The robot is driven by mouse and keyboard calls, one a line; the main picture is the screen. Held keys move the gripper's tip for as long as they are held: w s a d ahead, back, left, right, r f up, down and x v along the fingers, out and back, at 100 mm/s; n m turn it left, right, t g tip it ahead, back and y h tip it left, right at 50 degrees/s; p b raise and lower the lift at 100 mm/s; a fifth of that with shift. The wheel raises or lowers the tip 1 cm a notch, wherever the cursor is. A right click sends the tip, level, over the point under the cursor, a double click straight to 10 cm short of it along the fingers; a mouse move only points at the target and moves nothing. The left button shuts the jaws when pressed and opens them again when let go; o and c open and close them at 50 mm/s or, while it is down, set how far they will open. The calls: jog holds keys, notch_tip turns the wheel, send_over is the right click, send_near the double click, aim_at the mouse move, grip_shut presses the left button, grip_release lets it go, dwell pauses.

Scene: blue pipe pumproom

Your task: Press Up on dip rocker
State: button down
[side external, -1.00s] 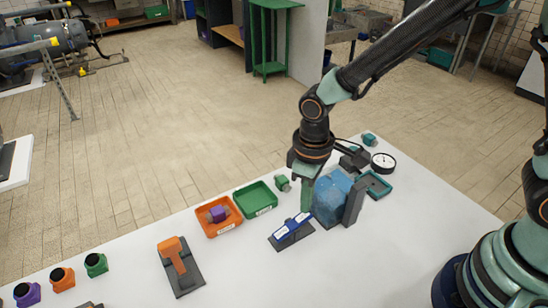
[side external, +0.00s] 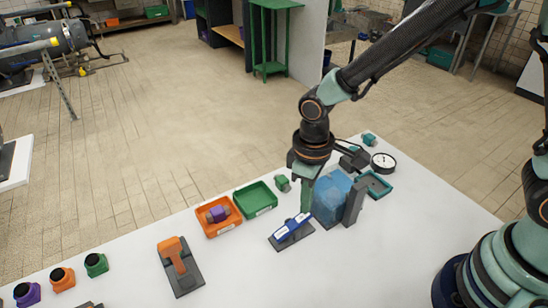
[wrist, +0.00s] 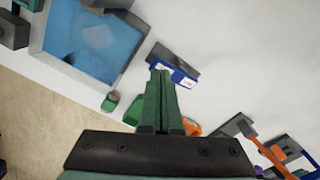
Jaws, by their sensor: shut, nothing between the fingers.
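The dip rocker (side external: 284,234) is a blue bar with white labels on a dark base, lying on the white table. It also shows in the wrist view (wrist: 186,78), just beyond my fingertips. The label text is too small to read. My gripper (side external: 305,209) is shut and empty, pointing down at the rocker's far right end. In the wrist view my closed green fingers (wrist: 160,72) overlap the rocker's left end. The tips look to be at or touching the rocker; exact contact is hard to tell.
A translucent blue tank (side external: 330,197) stands close right of my gripper, with a dark upright block (side external: 354,203) beside it. A green tray (side external: 255,198) and an orange tray (side external: 222,230) lie left. An orange-handled device (side external: 173,262) is farther left. The front right table is clear.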

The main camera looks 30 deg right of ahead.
jog(key=shift+f, duration=1.55)
jog(key=shift+r, duration=4.25)
jog(key=s+d+r+m+t, duration=0.2)
jog(key=d+r+m, duration=0.1)
jog(key=d+r, duration=0.3)
jog(key=s+d+r+m+t, duration=0.2)
jog(key=d+r+m+t, duration=0.1)
jog(key=d+r, duration=0.4)
jog(key=d, duration=0.3)
jog(key=shift+d+t, duration=0.3)
